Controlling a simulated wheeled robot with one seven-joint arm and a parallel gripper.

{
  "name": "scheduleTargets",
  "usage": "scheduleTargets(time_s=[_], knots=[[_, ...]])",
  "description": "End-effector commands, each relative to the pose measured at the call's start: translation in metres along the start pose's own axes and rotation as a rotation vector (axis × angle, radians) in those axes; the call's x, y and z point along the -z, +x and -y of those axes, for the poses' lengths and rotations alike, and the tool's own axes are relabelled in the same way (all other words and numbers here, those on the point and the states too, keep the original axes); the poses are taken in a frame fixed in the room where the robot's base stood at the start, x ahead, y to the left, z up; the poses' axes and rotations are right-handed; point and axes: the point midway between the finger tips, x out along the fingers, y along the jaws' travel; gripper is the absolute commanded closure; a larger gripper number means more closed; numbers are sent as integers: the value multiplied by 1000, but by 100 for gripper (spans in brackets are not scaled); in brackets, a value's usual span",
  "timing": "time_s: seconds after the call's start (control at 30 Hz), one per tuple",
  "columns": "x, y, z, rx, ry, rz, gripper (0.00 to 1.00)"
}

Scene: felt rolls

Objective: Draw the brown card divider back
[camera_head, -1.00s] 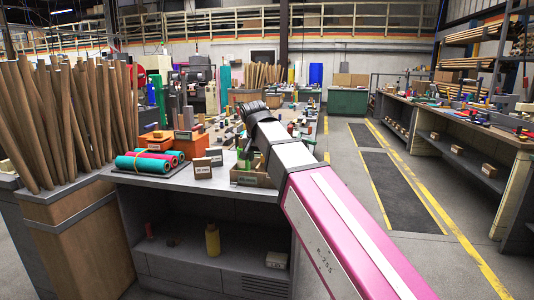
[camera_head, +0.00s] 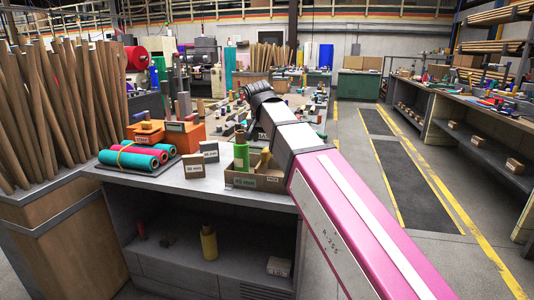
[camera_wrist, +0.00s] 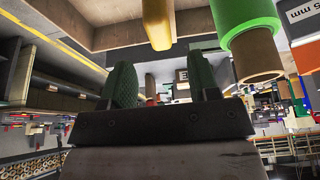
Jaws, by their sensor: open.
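An open brown card box (camera_head: 256,183) stands at the bench's near right corner, partly hidden by my arm. A green roll (camera_head: 241,156) and a thinner yellow roll (camera_head: 265,157) stand up out of it. I cannot pick out the divider for certain in the head view. In the wrist view, brown card walls (camera_wrist: 88,22) fill the top left, and I cannot tell which piece is the divider. The yellow roll (camera_wrist: 157,25) and green roll (camera_wrist: 247,35) hang in from the top. My gripper (camera_wrist: 166,85) is open and empty, its green-padded fingers apart. It is hidden in the head view.
Felt rolls (camera_head: 135,158) lie bundled on a dark mat, with an orange box (camera_head: 168,134) behind. Tall card tubes (camera_head: 60,110) fill a bin at left. The aisle (camera_head: 400,180) at right is clear.

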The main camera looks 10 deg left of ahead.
Motion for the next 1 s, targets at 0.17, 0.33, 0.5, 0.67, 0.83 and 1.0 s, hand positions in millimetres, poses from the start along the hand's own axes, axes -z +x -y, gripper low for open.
scheduleTargets(time_s=[0.17,0.33,0.5,0.67,0.83,1.0], knots=[[0,29,-1,-1,0,2,45],[0,53,0,-1,1,1,45],[0,72,0,-1,0,1,45],[0,80,0,0,0,-1,45],[0,83,0,0,0,-1,45],[0,82,0,0,0,-1,45]])
